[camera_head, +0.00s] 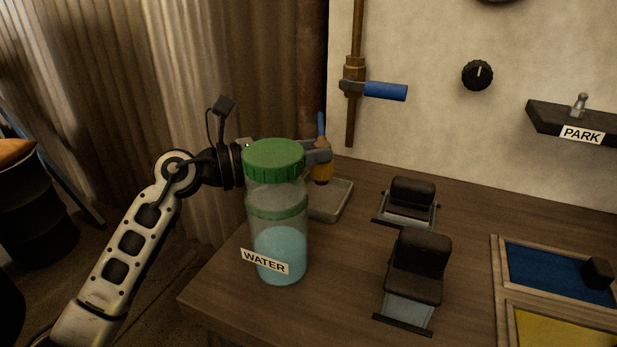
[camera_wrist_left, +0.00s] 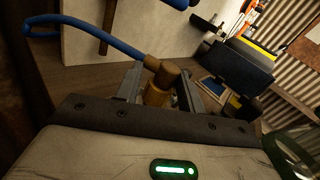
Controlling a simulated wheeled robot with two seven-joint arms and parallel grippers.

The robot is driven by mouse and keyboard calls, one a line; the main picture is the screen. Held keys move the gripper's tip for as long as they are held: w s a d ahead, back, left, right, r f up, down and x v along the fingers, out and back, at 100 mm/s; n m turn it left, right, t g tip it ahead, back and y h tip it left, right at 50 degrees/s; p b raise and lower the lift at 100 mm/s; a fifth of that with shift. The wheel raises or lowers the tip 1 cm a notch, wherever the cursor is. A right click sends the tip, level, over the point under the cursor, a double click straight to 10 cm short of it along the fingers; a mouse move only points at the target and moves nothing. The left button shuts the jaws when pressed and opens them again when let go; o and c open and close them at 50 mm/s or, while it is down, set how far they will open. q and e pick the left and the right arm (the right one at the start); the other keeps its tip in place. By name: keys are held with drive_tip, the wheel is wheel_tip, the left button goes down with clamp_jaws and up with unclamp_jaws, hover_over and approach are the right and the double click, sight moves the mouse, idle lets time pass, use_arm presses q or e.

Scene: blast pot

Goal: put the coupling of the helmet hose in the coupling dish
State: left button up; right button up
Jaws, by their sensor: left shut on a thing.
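The brass coupling (camera_head: 322,173) is upright in my left gripper (camera_head: 320,152), with the blue hose (camera_head: 321,124) rising from its top. In the left wrist view the coupling (camera_wrist_left: 158,86) sits between the two fingers and the blue hose (camera_wrist_left: 108,40) curves off to the upper left. The left gripper is shut on the coupling. The grey coupling dish (camera_head: 335,201) lies on the table just below the coupling, partly hidden by the jar. I cannot tell whether the coupling's lower end touches the dish. My right gripper is not in view.
A WATER jar with a green lid (camera_head: 275,160) stands in front of my left gripper. Two black-topped grey holders (camera_head: 413,268) stand to the right. A tray with blue and yellow panels (camera_head: 505,290) lies at far right. A blue-handled valve (camera_head: 384,91) is on the wall.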

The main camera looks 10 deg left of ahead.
sight(312, 172)
use_arm(q)
drive_tip(key=shift+f+b, duration=0.3)
drive_tip(key=shift+f, duration=1.6)
